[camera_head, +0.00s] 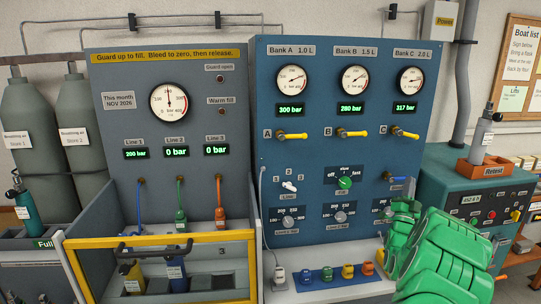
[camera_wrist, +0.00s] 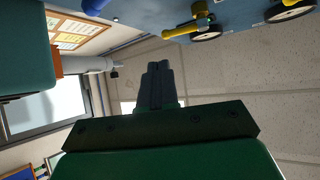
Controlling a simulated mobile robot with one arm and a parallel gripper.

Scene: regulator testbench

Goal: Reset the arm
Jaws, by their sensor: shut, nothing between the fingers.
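My green arm (camera_head: 440,255) shows at the lower right of the head view, in front of the right end of the blue regulator panel (camera_head: 345,130). My gripper (camera_wrist: 160,75) shows in the wrist view with its dark fingers together and nothing between them. It points up past the panel, with a bare wall or ceiling surface beyond.
Left is a grey fill panel (camera_head: 120,120) with hoses and a yellow-framed guard (camera_head: 160,240) around small cylinders. Colored connectors (camera_head: 326,273) stand on the ledge below the blue panel. A teal machine (camera_head: 475,210) with an orange Retest tray (camera_head: 483,168) stands close right of my arm.

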